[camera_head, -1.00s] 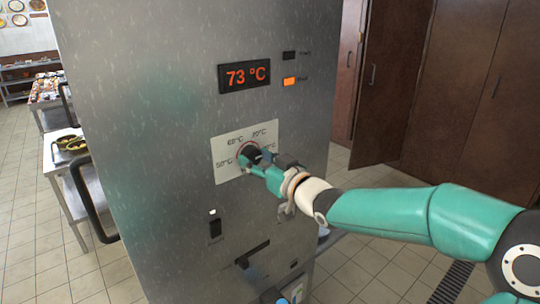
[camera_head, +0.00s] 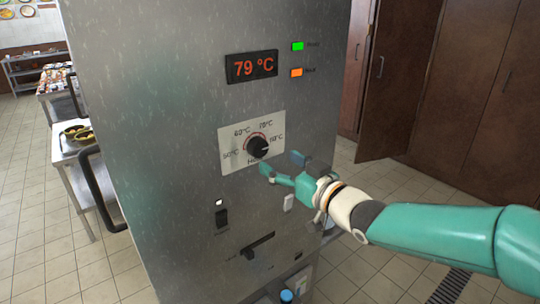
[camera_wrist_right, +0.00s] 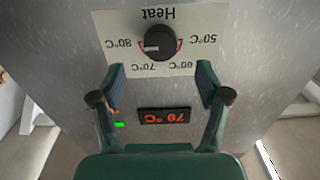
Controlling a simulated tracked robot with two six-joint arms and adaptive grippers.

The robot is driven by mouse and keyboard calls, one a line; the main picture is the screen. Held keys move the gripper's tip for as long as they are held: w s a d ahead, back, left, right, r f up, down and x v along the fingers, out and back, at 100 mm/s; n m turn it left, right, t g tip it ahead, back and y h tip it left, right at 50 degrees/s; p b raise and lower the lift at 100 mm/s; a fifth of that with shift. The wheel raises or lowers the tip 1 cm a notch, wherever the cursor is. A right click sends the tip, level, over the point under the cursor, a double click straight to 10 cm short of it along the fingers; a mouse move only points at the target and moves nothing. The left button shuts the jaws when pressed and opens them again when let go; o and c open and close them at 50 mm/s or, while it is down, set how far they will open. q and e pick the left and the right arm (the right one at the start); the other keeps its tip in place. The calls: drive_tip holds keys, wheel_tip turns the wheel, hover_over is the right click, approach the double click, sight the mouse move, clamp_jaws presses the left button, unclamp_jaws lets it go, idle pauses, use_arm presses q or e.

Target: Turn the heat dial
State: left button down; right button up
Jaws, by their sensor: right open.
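The heat dial (camera_head: 257,147) is a black round knob on a white scale plate (camera_head: 223,158) marked from 50 to 80 °C. In the upside-down right wrist view the dial (camera_wrist_right: 160,43) has its white mark towards 80 °C. My right gripper (camera_head: 281,166) is open and empty, just off the panel, to the lower right of the dial. In the right wrist view the open fingers (camera_wrist_right: 160,82) point towards the plate, with the dial beyond the gap between them. The display (camera_head: 251,67) reads 79 °C. My left gripper is not in view.
A green lamp (camera_head: 297,46) and an orange lamp (camera_head: 296,72) glow beside the display. Below the plate are a black switch (camera_head: 221,217) and a slider slot (camera_head: 259,244). A dark handle (camera_head: 98,190) sticks out at left. Brown cabinets (camera_head: 470,90) stand at right.

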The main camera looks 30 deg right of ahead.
drive_tip(key=s, duration=0.5)
drive_tip(key=shift+d, duration=0.15)
drive_tip(key=w+a+f+m+g+y, duration=0.15)
drive_tip(key=a+f, duration=0.25)
drive_tip(key=f, duration=0.5)
drive_tip(key=w+a+f+g+y, duration=0.1)
drive_tip(key=w+a+f+g, duration=0.15)
drive_tip(key=a+f, duration=0.45)
drive_tip(key=w+a+f+g+y, duration=0.1)
drive_tip(key=a+f+g, duration=0.15)
drive_tip(key=f, duration=0.95)
drive_tip(key=s+a+f+g, duration=0.2)
drive_tip(key=s+f+g, duration=0.1)
drive_tip(key=s+f, duration=0.4)
drive_tip(key=s+a+f+m+g, duration=0.1)
drive_tip(key=s+a+f+g, duration=0.2)
drive_tip(key=s+f, duration=0.4)
drive_tip(key=s+a+f+g, duration=0.3)
drive_tip(key=s+f+g, duration=0.2)
drive_tip(key=f, duration=0.5)
drive_tip(key=shift+s+h, duration=0.35)
drive_tip(key=shift+s, duration=0.75)
